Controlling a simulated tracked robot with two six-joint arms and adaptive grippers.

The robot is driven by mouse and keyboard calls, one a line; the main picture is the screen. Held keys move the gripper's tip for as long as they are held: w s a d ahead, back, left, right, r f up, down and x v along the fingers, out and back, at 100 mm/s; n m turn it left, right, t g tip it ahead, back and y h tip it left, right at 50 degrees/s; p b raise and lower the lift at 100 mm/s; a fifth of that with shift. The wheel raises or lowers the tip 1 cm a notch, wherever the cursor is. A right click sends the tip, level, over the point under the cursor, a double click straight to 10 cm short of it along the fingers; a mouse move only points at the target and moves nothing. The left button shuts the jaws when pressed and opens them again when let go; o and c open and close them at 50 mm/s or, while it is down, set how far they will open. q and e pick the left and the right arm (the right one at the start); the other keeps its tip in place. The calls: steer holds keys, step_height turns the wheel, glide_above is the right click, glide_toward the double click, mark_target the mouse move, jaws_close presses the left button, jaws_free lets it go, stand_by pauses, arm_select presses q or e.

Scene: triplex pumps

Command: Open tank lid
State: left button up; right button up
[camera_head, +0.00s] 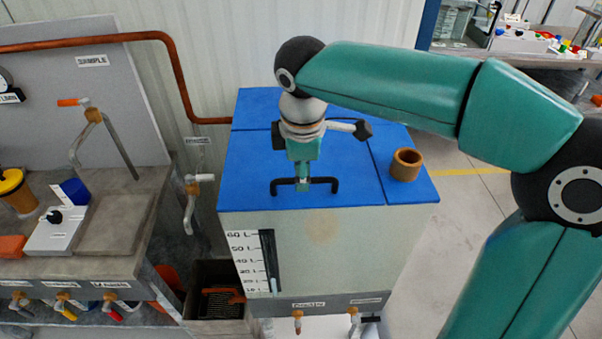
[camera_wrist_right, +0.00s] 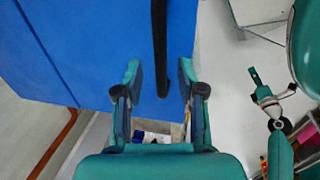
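The white tank (camera_head: 340,245) stands at the centre of the head view. Its blue lid (camera_head: 245,150) lies flat and closed on top and fills much of the wrist view (camera_wrist_right: 90,40). A black bar handle (camera_head: 324,181) sits near the lid's front edge. My right gripper (camera_head: 303,178) points down over the handle. In the wrist view its two fingers (camera_wrist_right: 160,85) are apart, and the black handle (camera_wrist_right: 160,45) runs between them with a gap on each side.
An orange-brown ring (camera_head: 406,164) stands on the tank top's right side. A workbench with a sample tap (camera_head: 95,115) is at left, with a copper pipe (camera_head: 175,70) behind. Taps (camera_head: 298,318) hang below the tank's front. Floor at right of the tank is clear.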

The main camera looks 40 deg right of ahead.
steer(key=shift+f, duration=0.5)
jaws_close()
